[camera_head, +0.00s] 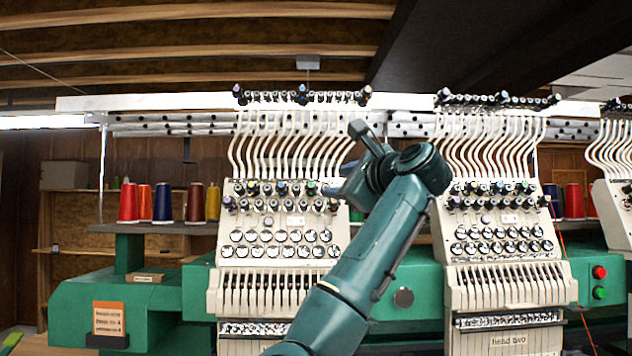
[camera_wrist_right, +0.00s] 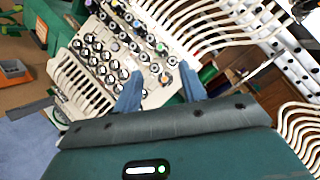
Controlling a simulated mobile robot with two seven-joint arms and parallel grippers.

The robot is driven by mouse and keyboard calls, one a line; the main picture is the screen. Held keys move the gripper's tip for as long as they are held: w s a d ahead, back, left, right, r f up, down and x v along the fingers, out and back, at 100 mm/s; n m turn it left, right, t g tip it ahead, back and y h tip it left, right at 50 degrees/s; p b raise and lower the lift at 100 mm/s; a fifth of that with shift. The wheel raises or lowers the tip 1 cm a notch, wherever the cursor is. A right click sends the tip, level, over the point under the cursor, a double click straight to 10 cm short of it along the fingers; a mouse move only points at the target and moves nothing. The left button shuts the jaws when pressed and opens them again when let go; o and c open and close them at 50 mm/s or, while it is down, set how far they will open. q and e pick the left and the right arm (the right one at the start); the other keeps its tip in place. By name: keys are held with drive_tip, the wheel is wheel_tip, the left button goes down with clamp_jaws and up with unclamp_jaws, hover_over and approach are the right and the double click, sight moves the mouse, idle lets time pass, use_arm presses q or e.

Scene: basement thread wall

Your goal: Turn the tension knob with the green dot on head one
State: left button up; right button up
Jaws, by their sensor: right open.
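Head one is the cream embroidery head (camera_head: 281,219) left of centre in the head view. Rows of small tension knobs with coloured tops cross its upper panel. A knob with a green top (camera_head: 311,188) sits near the right end of the upper row. My right gripper (camera_head: 340,189) is open beside the panel's right edge, close to that knob. In the right wrist view its two blue-grey fingers (camera_wrist_right: 160,88) stand apart, pointing at the knob panel, with nothing clearly held between them. My arm hides the head's lower right. My left gripper is not in view.
A second head (camera_head: 500,222), labelled head two (camera_head: 508,341), stands to the right. White curved thread tubes (camera_head: 290,143) rise above head one. Thread cones (camera_head: 163,203) stand on a shelf to the left. Red and green buttons (camera_head: 599,282) are at far right.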

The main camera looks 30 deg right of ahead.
sight(312, 184)
drive_tip(key=w+p, duration=0.1)
drive_tip(key=w, duration=0.5)
drive_tip(key=w+p, duration=0.1)
drive_tip(key=w, duration=0.2)
drive_tip(key=shift+w+d+p, duration=0.35)
clamp_jaws()
